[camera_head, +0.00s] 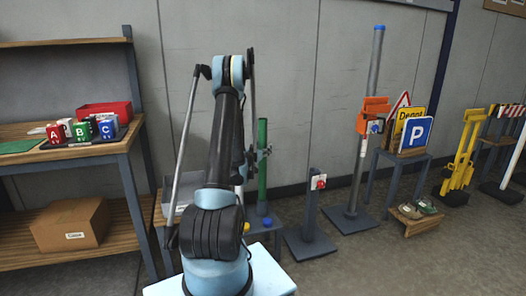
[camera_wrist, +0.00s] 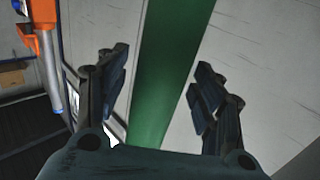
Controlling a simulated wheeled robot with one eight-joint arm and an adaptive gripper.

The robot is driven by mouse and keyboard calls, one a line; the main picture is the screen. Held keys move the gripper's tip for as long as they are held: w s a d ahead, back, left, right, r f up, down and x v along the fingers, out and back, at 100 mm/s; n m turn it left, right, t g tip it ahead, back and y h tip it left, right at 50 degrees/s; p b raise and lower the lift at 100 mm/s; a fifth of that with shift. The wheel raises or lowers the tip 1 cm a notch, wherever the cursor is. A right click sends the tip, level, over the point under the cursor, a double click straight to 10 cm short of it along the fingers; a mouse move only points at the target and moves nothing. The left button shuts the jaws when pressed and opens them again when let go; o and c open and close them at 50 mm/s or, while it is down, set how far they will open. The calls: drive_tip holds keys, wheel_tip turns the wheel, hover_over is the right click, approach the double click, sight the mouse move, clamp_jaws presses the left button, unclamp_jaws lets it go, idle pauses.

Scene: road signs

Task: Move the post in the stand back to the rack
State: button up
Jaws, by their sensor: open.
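A green post (camera_head: 262,180) stands upright behind my arm, its lower end near a low grey bench. My gripper (camera_head: 257,157) is beside the upper half of this post. In the wrist view the green post (camera_wrist: 165,50) runs between the two dark fingers of my gripper (camera_wrist: 161,88). The fingers are open, with a gap on both sides of the post. A tall grey post (camera_head: 375,75) with a blue top stands upright on a flat dark base (camera_head: 345,222). I cannot tell the green post's foot or holder clearly.
A short dark stand (camera_head: 310,210) with a red knob is right of the bench. An orange device (camera_head: 374,108) is on the tall post. A wooden shelf unit (camera_head: 118,145) is at left. Open floor lies front right.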

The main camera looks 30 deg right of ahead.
sight(261, 132)
wheel_tip(261, 132, up, 10)
drive_tip(key=shift+f, duration=0.15)
idle(0.5)
drive_tip(key=shift+a, duration=0.1)
idle(0.4)
